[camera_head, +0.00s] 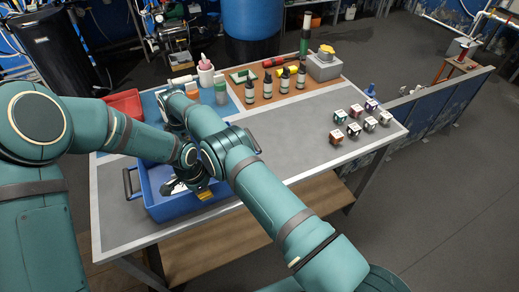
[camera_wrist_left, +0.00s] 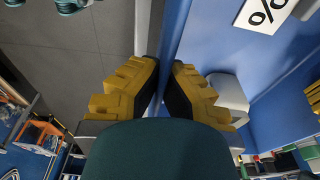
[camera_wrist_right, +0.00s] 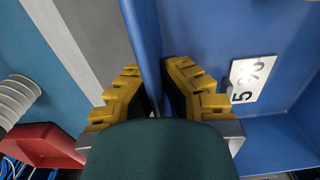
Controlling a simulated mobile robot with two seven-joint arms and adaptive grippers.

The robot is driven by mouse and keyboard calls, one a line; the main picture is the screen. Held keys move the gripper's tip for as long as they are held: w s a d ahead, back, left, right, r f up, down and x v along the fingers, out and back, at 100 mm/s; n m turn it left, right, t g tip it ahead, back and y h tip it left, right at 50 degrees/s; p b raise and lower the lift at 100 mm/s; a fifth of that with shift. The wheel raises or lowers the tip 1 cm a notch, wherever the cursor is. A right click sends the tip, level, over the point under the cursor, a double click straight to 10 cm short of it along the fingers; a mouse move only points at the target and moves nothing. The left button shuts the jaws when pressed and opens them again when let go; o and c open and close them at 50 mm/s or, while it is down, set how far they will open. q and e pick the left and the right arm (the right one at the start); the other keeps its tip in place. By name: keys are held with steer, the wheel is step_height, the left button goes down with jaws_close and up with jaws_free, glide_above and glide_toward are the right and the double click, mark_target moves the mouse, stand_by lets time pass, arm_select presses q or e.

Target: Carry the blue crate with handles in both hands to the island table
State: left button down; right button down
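The blue crate (camera_head: 218,203) is at the table's near left part, with one dark handle (camera_head: 130,184) at its left and one at its right (camera_head: 254,140). I cannot tell whether it touches the table. My arms hide much of its inside. My left gripper (camera_head: 202,193) is at the near wall; its fingers (camera_wrist_left: 166,75) close on both sides of that blue wall (camera_wrist_left: 170,25). My right gripper is mostly hidden in the head view; its fingers (camera_wrist_right: 154,75) pinch another crate wall (camera_wrist_right: 141,25). White printed labels (camera_wrist_left: 266,12) show on the crate's inner side.
The grey-topped table (camera_head: 290,150) bears several dark bottles (camera_head: 284,82), a grey device (camera_head: 323,66), several small cubes (camera_head: 353,130) and a red bin (camera_head: 126,102). A blue barrel (camera_head: 252,20) stands behind. A low blue partition (camera_head: 440,105) is at right. Floor (camera_head: 450,190) right of the table is clear.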

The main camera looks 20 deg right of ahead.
arm_select(q)
steer(key=shift+f, duration=0.3)
arm_select(e)
steer(key=shift+f, duration=0.3)
arm_select(q)
steer(key=c, duration=1.1)
jaws_free()
steer(key=shift+c, duration=0.2)
arm_select(e)
steer(key=c, duration=1.1)
jaws_free()
steer(key=shift+c, duration=0.2)
arm_select(q)
steer(key=shift+r, duration=0.1)
steer(key=r, duration=0.4)
steer(key=a+r, duration=0.1)
steer(key=r, duration=0.2)
steer(key=shift+a+r, duration=0.1)
steer(key=shift+r, duration=0.05)
arm_select(e)
steer(key=shift+r, duration=0.15)
step_height(320, 180, up, 12)
steer(key=shift+f, duration=0.1)
arm_select(q)
steer(key=shift+s, duration=0.1)
